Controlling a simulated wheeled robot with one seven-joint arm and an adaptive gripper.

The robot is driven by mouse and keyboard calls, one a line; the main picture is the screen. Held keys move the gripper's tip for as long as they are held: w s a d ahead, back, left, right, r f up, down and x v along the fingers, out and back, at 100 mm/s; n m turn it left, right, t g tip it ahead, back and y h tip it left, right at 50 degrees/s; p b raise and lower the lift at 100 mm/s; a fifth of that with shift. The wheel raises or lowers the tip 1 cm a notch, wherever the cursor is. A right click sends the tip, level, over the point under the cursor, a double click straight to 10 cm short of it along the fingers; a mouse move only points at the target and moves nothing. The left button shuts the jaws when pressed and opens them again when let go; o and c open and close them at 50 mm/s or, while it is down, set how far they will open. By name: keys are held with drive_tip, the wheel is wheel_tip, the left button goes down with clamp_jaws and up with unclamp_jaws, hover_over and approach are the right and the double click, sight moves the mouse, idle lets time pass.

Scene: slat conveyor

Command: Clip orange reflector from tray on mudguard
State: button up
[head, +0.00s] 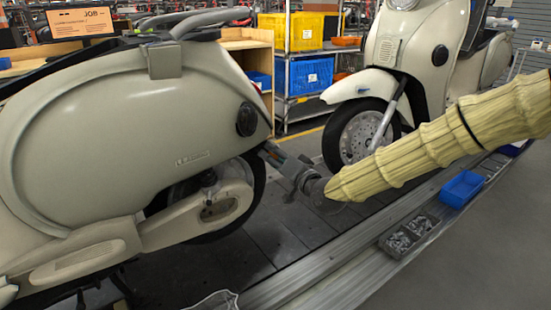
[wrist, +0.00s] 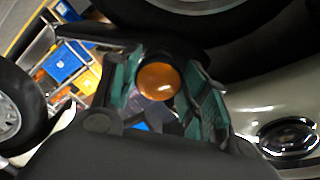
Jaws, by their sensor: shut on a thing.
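My gripper (head: 272,155) is at the rear wheel of the near cream scooter, at the end of my yellow-sleeved arm. In the wrist view my gripper (wrist: 160,82) has its green-padded fingers on either side of a round orange reflector (wrist: 157,79) and is shut on it. The reflector faces the camera, in front of a dark part (wrist: 185,48) that looks like the mudguard, below the tyre. I cannot tell whether the reflector touches it. In the head view the reflector is not clearly visible.
A blue tray (head: 461,188) and a grey tray of small metal parts (head: 394,249) sit along the conveyor's right edge. A second cream scooter (head: 365,85) stands behind. Shelving with yellow (head: 303,32) and blue bins (head: 305,75) is at the back. Grey floor at lower right is clear.

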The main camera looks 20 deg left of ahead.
drive_tip(key=shift+x, duration=1.6)
idle(0.6)
drive_tip(key=o, duration=1)
drive_tip(key=shift+c, duration=0.2)
